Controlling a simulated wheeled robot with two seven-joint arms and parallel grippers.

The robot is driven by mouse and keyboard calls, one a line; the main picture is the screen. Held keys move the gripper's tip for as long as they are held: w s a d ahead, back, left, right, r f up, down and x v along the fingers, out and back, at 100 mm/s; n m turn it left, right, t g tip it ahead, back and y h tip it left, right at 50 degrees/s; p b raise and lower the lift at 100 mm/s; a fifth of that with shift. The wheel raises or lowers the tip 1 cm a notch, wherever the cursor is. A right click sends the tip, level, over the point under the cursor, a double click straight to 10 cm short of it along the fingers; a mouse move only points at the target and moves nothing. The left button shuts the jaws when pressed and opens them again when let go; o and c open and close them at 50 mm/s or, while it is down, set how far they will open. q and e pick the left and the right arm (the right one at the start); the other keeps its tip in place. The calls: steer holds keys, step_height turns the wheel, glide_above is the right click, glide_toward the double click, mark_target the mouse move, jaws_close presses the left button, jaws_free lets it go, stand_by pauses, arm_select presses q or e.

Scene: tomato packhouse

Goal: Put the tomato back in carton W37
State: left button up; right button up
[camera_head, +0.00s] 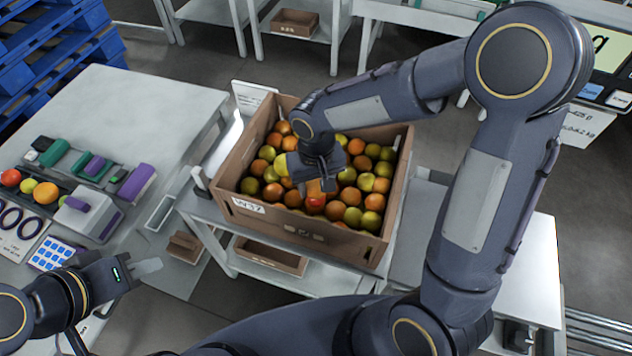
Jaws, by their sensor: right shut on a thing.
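Carton W37 (240,207) is a brown open box on a stand in the middle, with "W37" on its front label. It is filled with several green, yellow, orange and red tomatoes. My right gripper (314,184) points down inside the carton's outline, over the fruit near the middle. It is shut on an orange-red tomato (316,188), partly hidden by the gripper; I cannot tell whether it touches the fruit below.
The left table (140,105) holds sample tomatoes (45,192), a grey device with a purple top (90,212) and a blue keypad (50,254). A smaller brown box (270,256) sits on the shelf below. A scale display (608,48) stands at upper right.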

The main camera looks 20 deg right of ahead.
steer(key=shift+f, duration=0.15)
steer(key=o, duration=0.8)
steer(key=c, duration=0.3)
steer(key=shift+r+p, duration=2.55)
steer(key=shift+r, duration=1)
